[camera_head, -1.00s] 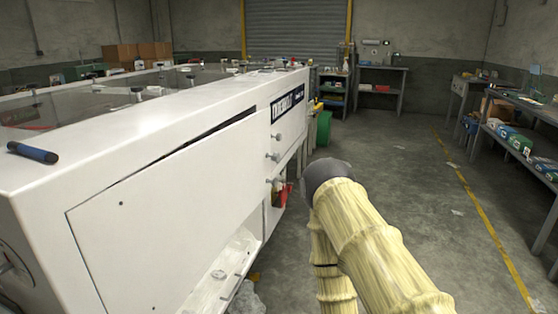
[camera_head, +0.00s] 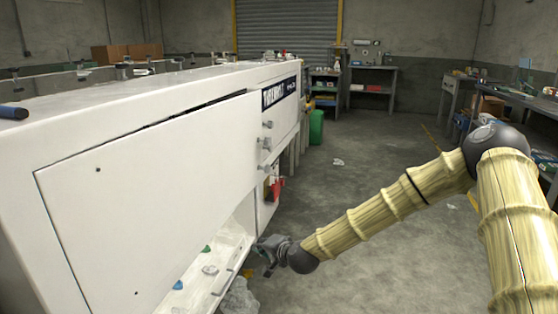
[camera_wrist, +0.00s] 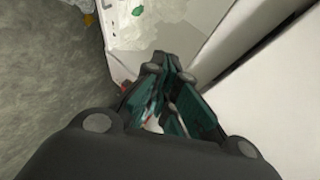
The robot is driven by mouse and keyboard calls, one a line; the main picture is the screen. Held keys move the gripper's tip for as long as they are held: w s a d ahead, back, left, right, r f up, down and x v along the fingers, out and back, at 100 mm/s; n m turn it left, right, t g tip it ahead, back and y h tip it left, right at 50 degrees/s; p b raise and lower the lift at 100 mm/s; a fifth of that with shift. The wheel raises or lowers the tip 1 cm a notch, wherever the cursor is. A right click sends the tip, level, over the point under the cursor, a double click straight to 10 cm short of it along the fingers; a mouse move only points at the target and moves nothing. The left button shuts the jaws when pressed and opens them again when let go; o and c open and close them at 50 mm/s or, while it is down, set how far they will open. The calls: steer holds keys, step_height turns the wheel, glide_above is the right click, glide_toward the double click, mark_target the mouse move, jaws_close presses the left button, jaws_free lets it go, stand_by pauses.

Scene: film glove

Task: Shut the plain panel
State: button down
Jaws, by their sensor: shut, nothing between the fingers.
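The plain panel (camera_head: 150,190) is a large flat white door with two small dark dots, on the long side of the white machine (camera_head: 60,115). It stands ajar: a dark gap shows along its upper edge, and the space below its lower right edge is open. My gripper (camera_head: 268,256) is shut and empty, low at the right of the panel's lower edge, apart from it as far as I can tell. In the wrist view my dark green fingers (camera_wrist: 168,70) are together, and a white surface at the right is probably the panel (camera_wrist: 285,115).
A white tray (camera_head: 225,255) with small coloured bits lies under the panel. Knobs (camera_head: 267,142) stick out of the machine beyond it. A green bin (camera_head: 316,127) stands farther back. Shelves line the right wall. The grey floor between is mostly clear.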

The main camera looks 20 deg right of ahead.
steer(key=w+d+r+m+t+h+b, duration=0.1)
steer(key=w+d+r+m+t+b, duration=0.15)
steer(key=w+d+r, duration=0.6)
steer(key=w+d+r+m+t+h+b, duration=0.1)
steer(key=w+d+r+m+t+h, duration=0.2)
steer(key=d+r, duration=0.9)
steer(key=w+a+r+b, duration=0.1)
steer(key=w+a, duration=0.2)
steer(key=w, duration=0.3)
steer(key=w+a+r+y, duration=0.1)
steer(key=w+a+r, duration=0.1)
steer(key=w+a, duration=0.2)
steer(key=shift+w+r+b, duration=0.2)
steer(key=shift+w+b, duration=0.2)
steer(key=shift+w, duration=0.45)
steer(key=shift+a+m+t, duration=0.15)
steer(key=shift+m+t, duration=0.1)
